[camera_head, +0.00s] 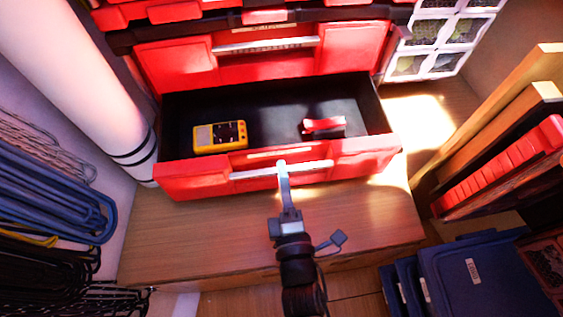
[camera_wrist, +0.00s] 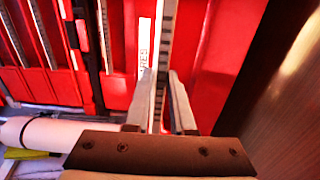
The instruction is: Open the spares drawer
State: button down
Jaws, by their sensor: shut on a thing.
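The spares drawer (camera_head: 190,185) is the lowest red drawer of the red cabinet, and it is pulled out so its dark inside shows. A yellow meter (camera_head: 220,136) and a red-and-black tool (camera_head: 324,126) lie in it. My gripper (camera_head: 282,168) is shut on the silver bar handle (camera_head: 245,175) at the middle of the drawer front. In the wrist view my gripper's fingers (camera_wrist: 162,95) stand either side of the handle bar (camera_wrist: 168,35), beside a white label (camera_wrist: 144,45) that is partly hidden.
The wooden surface (camera_head: 160,240) below the drawer is clear. A white roll (camera_head: 85,75) and coiled lines (camera_head: 50,200) are at the left. Blue cases (camera_head: 470,280) and a red ribbed object (camera_head: 500,165) are at the right. A closed drawer (camera_head: 175,65) sits above.

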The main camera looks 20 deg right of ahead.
jog(key=shift+s, duration=0.25)
jog(key=c, duration=0.8)
grip_release()
jog(key=shift+o, duration=0.2)
jog(key=p+v, duration=0.1)
jog(key=v, duration=1.2)
